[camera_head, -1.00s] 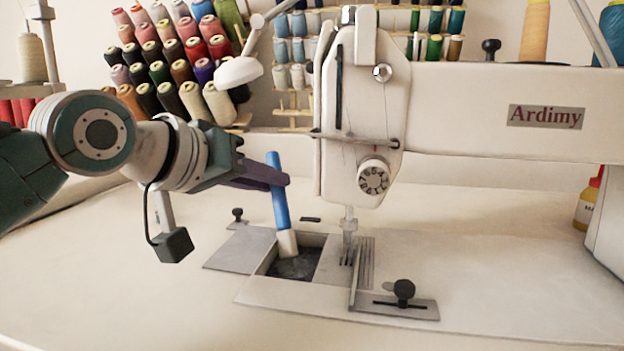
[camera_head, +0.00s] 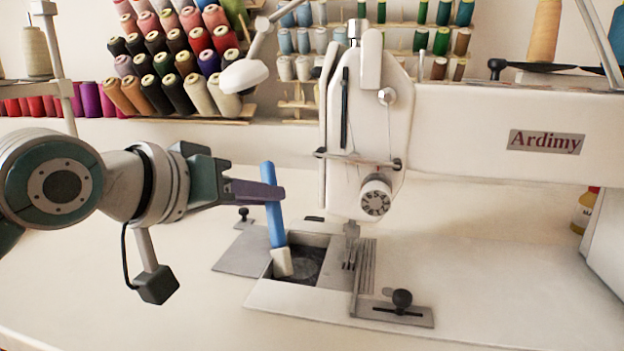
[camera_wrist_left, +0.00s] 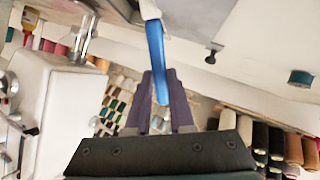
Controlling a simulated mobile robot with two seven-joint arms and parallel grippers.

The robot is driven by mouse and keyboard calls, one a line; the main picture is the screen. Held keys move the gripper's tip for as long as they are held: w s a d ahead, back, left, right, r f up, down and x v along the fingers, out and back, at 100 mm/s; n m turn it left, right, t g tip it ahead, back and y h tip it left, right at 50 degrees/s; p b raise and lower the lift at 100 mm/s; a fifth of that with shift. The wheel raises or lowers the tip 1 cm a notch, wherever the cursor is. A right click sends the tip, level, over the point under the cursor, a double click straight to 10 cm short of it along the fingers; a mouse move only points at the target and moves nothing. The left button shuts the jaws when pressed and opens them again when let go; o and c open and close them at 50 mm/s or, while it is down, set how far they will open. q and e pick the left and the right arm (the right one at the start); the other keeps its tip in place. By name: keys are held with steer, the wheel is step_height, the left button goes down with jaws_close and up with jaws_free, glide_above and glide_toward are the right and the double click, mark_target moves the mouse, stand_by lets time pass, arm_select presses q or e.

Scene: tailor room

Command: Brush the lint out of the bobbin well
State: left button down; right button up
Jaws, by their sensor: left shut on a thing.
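My left gripper (camera_head: 272,192) is shut on the blue handle of a brush (camera_head: 273,212). The brush is nearly upright, its pale head down at the left edge of the bobbin well (camera_head: 308,264). The well is a dark rectangular opening with grey lint and a round shape inside. Whether the bristles touch the lint I cannot tell. In the left wrist view the blue brush handle (camera_wrist_left: 155,50) runs between my purple fingers. The sewing machine's needle area (camera_head: 351,240) stands just right of the well. My right gripper is not in view.
The sewing machine head (camera_head: 365,130) rises close to the right of the brush. A slide plate (camera_head: 243,256) lies left of the well. A black thumbscrew guide (camera_head: 401,300) sits in front right. Thread spools fill the racks behind. The table at front left is clear.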

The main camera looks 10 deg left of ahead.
arm_select(q)
steer(key=shift+f, duration=0.25)
steer(key=shift+w, duration=0.2)
steer(key=shift+w+b, duration=0.9)
steer(key=shift+w, duration=0.95)
steer(key=shift+s+r+p, duration=0.15)
steer(key=shift+s+p, duration=0.25)
steer(key=shift+p, duration=0.25)
steer(key=shift+s+p, duration=1.1)
steer(key=shift+p, duration=0.15)
steer(key=shift+s+p, duration=0.35)
steer(key=shift+s, duration=0.15)
